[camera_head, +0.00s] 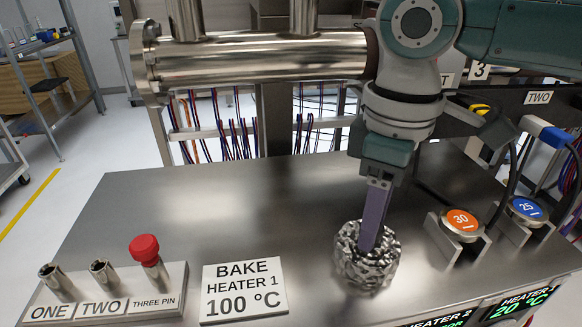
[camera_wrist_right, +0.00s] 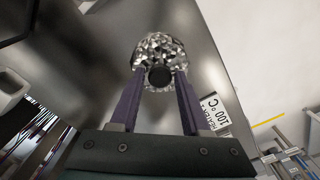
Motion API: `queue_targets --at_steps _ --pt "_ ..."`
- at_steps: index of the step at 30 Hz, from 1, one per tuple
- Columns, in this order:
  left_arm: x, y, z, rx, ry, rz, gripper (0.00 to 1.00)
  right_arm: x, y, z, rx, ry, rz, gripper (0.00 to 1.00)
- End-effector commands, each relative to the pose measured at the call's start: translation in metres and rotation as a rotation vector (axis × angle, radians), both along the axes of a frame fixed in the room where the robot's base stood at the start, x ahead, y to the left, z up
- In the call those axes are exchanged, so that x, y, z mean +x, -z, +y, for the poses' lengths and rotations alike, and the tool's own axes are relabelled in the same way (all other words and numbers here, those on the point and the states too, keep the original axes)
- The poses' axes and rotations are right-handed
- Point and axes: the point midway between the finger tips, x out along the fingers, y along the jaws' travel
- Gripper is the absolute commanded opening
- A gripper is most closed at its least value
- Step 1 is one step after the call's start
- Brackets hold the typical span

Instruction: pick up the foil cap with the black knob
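The foil cap (camera_head: 352,270) is a crumpled, shiny silver piece that appears to rest on the steel table in front of my right arm. In the right wrist view the foil cap (camera_wrist_right: 158,49) shows its round black knob (camera_wrist_right: 159,76) facing the camera. My right gripper (camera_head: 369,246) points down at the cap, its purple fingers overlapping the foil in the head view. In the wrist view the right gripper (camera_wrist_right: 160,77) is open, a finger on each side of the knob with small gaps visible. The head view hides the knob behind the fingers. My left gripper is out of view.
A holder (camera_head: 150,291) marked ONE, TWO and THREE PIN, with a red-topped piece (camera_head: 146,249), stands left. A BAKE HEATER 1 sign (camera_head: 243,290) is nearer the cap. Orange (camera_head: 461,220) and blue (camera_head: 527,207) dials stand right. A steel chamber tube (camera_head: 265,58) crosses behind.

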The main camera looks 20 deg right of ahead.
Motion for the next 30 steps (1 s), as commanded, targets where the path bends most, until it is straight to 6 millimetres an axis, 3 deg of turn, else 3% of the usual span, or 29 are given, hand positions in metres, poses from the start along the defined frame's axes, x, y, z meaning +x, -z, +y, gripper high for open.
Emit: queue_targets --at_steps 1,12,24,30 --pt "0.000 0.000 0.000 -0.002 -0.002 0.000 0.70 0.000 0.000 0.000 0.000 0.000 0.000 0.40" --pt "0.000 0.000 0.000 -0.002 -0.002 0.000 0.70 0.000 0.000 0.000 0.000 0.000 0.000 0.00" --pt "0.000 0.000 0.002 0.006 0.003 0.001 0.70 0.000 -0.002 0.000 0.001 0.000 -0.001 0.00" --pt "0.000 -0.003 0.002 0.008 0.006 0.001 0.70 0.001 -0.018 0.000 0.001 0.000 -0.003 0.00"
